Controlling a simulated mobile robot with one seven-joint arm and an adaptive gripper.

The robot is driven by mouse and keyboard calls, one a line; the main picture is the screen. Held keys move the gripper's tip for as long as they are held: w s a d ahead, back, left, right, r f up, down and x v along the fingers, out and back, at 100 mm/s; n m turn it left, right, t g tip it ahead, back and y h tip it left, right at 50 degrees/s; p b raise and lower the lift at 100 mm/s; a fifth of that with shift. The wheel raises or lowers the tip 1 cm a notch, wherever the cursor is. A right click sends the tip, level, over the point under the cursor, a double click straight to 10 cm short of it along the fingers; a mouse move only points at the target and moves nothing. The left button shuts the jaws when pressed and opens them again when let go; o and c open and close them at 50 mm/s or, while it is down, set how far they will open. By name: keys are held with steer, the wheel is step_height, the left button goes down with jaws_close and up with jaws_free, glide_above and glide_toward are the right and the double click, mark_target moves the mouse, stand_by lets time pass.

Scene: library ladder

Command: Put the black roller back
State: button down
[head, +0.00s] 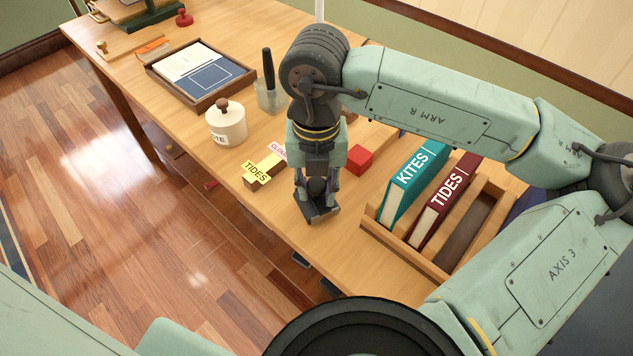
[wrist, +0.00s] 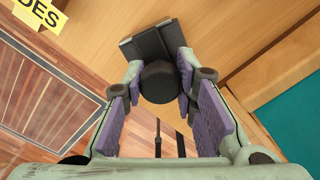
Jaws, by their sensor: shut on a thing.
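My gripper (head: 318,198) points down over the front part of the wooden table, left of the book rack. It is shut on the black roller (head: 323,215), which shows low between and just beyond the fingers. In the wrist view, the purple pads of my gripper (wrist: 166,88) stand on both sides of the roller's round black end (wrist: 158,84). A flat dark grey part shows beyond that end. The roller is at or close to the tabletop; I cannot tell whether it touches. My fingers hide much of it.
The wooden rack (head: 404,250) holds a teal KITES book (head: 411,185) and a maroon TIDES book (head: 444,203), with an empty slot at right. A red block (head: 359,161), a yellow TIDES label (head: 264,168), a lidded cream jar (head: 226,124) and a grey cup (head: 270,98) stand nearby.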

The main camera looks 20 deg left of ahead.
mark_target(316, 183)
steer(key=shift+f+b, duration=0.3)
steer(key=shift+b, duration=0.1)
steer(key=c, duration=1.3)
jaws_free()
steer(key=shift+r, duration=0.1)
steer(key=shift+r+p, duration=0.45)
step_height(316, 183, up, 12)
steer(key=b, duration=0.1)
steer(key=shift+f, duration=0.25)
